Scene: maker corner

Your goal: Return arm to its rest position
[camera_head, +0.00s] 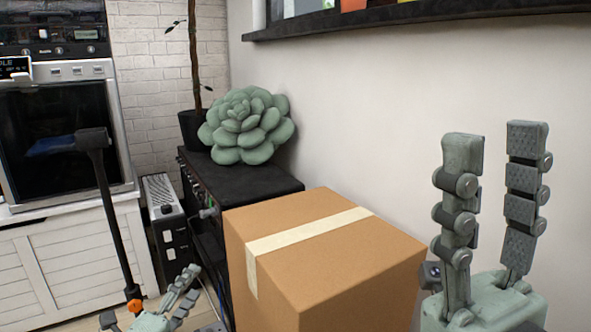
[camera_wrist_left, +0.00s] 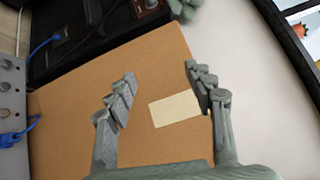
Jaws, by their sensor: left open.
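My left gripper (camera_head: 170,303) is low at the bottom left of the head view, partly cut off by the frame edge. In the left wrist view the left gripper (camera_wrist_left: 160,75) is open, with nothing between its fingers. A taped cardboard box (camera_head: 330,255) lies behind the fingers in that wrist view. My right gripper (camera_head: 495,145) stands at the right of the head view with its fingers pointing up. Its fingers are apart and hold nothing.
The box stands right of the left gripper and left of the right one. A black cabinet (camera_head: 265,185) with a green succulent (camera_head: 247,127) stands behind it. A black post (camera_head: 112,215) rises near the left gripper. A dark shelf (camera_head: 400,17) is on the wall.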

